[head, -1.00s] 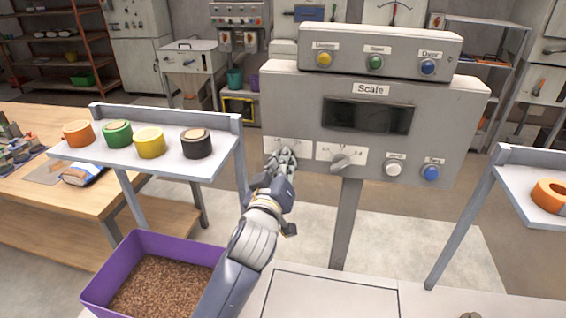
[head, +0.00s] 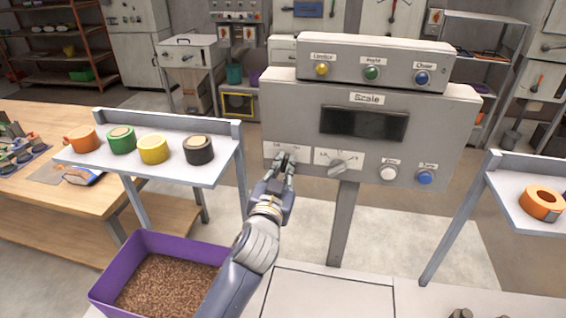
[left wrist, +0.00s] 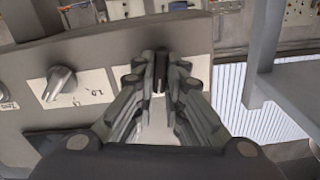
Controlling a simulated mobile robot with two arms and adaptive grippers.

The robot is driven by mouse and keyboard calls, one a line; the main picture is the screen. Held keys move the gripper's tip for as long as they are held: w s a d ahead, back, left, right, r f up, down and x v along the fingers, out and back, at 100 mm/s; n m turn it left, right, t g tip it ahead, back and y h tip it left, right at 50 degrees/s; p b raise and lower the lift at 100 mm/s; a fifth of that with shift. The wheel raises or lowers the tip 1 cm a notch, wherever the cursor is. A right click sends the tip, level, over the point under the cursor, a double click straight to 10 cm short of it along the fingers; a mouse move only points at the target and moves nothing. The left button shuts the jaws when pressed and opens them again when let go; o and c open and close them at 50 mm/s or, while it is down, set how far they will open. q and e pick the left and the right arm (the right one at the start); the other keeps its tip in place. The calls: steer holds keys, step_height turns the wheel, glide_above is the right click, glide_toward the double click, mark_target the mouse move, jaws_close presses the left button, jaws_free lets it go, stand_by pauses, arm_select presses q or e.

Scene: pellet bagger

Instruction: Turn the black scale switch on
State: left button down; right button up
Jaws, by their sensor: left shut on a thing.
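The grey scale panel (head: 455,125) stands at the centre with a dark, blank display (head: 364,124). The black switch (left wrist: 160,72) is on a white plate at the panel's lower left. In the left wrist view it stands between my left gripper's fingertips (left wrist: 161,78). In the head view my left gripper (head: 285,164) covers most of it. The gripper is shut on the switch, and its fingers point at the panel. I cannot tell the switch's position. My right gripper is not seen.
A grey selector knob (head: 340,165) sits right beside the switch plate, then a white button (head: 388,173) and a blue button (head: 425,177). A shelf (head: 215,170) with coloured rolls stands left. A purple bin (head: 110,279) of pellets is below. A right shelf holds an orange roll (head: 541,203).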

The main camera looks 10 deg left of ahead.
arm_select(q)
steer(key=shift+m+p, duration=0.65)
steer(key=shift+m, duration=1.05)
steer(key=c, duration=1.7)
jaws_free()
steer(key=shift+o, duration=0.2)
steer(key=shift+s, duration=0.1)
steer(key=s, duration=1.1)
steer(key=shift+s, duration=0.4)
steer(key=shift+d, duration=0.1)
steer(key=shift+f, duration=0.1)
